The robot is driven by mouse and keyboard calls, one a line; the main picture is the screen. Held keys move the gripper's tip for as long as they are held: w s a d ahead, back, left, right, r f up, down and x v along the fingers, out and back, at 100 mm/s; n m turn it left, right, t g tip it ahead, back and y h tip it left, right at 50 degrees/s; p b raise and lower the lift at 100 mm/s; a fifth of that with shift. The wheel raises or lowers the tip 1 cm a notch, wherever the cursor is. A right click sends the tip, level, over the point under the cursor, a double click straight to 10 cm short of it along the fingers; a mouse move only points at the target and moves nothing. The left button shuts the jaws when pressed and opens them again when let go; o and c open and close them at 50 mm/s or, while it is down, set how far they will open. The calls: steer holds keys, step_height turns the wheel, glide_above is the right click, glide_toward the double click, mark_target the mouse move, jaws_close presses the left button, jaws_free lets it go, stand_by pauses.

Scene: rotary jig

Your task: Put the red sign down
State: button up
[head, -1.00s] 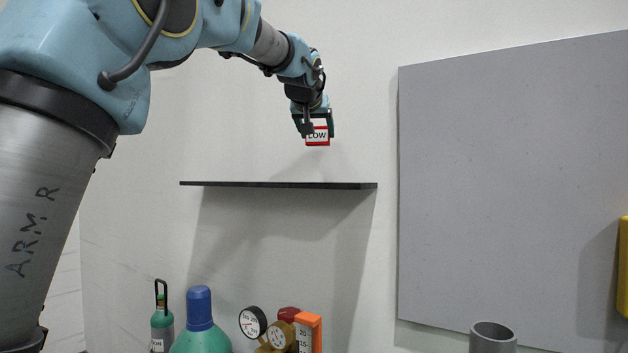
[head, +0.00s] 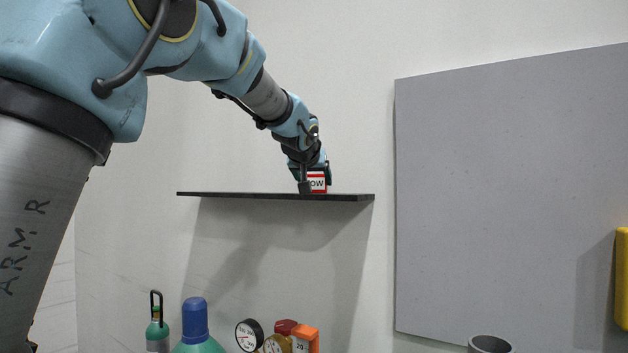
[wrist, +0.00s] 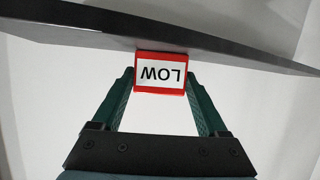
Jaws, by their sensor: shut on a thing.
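The red sign (head: 317,182) is a small red-bordered plate with a white face reading "LOW". My gripper (head: 314,185) is shut on it, one finger on each side. In the head view the sign's lower edge is at the top of the dark shelf (head: 240,194), near its right end. In the wrist view the sign (wrist: 161,73) shows upside down between the green fingers of my gripper (wrist: 161,80), its edge against the shelf (wrist: 75,28). I cannot tell whether it touches the shelf. The near finger hides the sign's left side in the head view.
The shelf is otherwise bare, with free room to the left. A large grey board (head: 510,190) hangs on the wall to the right.

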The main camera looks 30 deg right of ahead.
steer(key=o, duration=1.3)
steer(key=shift+c, duration=0.2)
steer(key=shift+r, duration=0.1)
steer(key=b+v, duration=0.5)
steer(key=v, duration=0.7)
